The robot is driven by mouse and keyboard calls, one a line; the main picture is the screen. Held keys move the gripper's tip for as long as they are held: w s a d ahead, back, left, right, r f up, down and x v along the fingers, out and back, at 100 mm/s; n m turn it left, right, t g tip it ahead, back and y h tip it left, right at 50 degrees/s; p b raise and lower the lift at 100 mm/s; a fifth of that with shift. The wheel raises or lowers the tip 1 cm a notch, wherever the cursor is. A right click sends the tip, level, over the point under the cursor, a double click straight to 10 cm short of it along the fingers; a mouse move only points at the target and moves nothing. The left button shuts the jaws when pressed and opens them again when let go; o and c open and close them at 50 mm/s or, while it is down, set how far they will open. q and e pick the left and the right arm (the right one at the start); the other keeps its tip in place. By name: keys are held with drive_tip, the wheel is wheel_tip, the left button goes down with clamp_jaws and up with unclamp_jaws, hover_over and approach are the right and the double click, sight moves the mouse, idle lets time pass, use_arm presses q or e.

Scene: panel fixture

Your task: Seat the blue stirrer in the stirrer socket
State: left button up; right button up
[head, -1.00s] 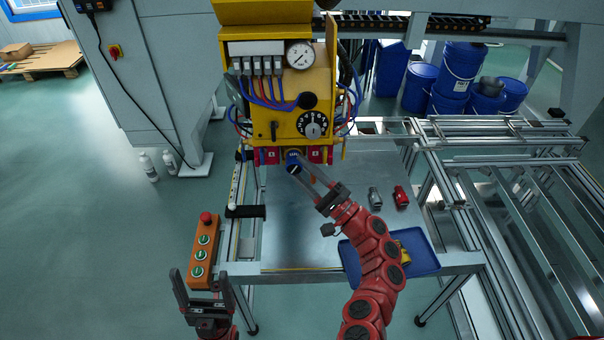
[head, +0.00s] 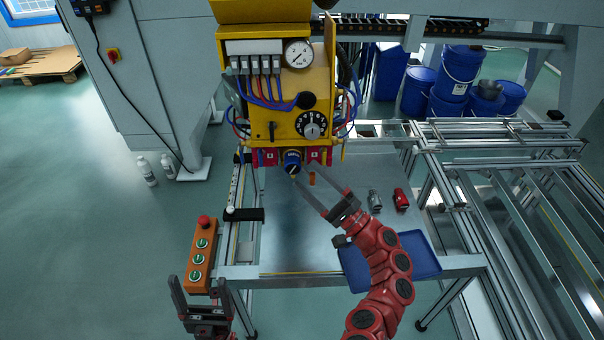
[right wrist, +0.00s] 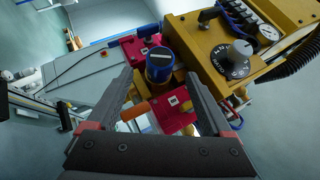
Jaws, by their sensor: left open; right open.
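The blue stirrer (head: 292,160) has a round blue cap with a dark top and a pale bar. It stands at the front of the yellow panel fixture, between two red blocks. In the right wrist view the stirrer (right wrist: 159,66) sits above a yellow ring, which I take for the socket; its lower end is hidden, so I cannot tell how deep it sits. My right gripper (head: 303,171) is open and empty, its fingers pointing at the stirrer from the lower right, apart from it. My left gripper (head: 198,281) is open and empty at the lower left.
The yellow panel (head: 262,98) with gauge, dial and hoses stands behind. A grey fitting (head: 375,200) and a red fitting (head: 401,199) lie on the metal table. A blue tray (head: 425,262) is partly behind my right arm. An orange button box (head: 200,262) stands at left.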

drive_tip(key=b+v, duration=0.3)
drive_tip(key=v, duration=1.1)
drive_tip(key=shift+b, duration=0.35)
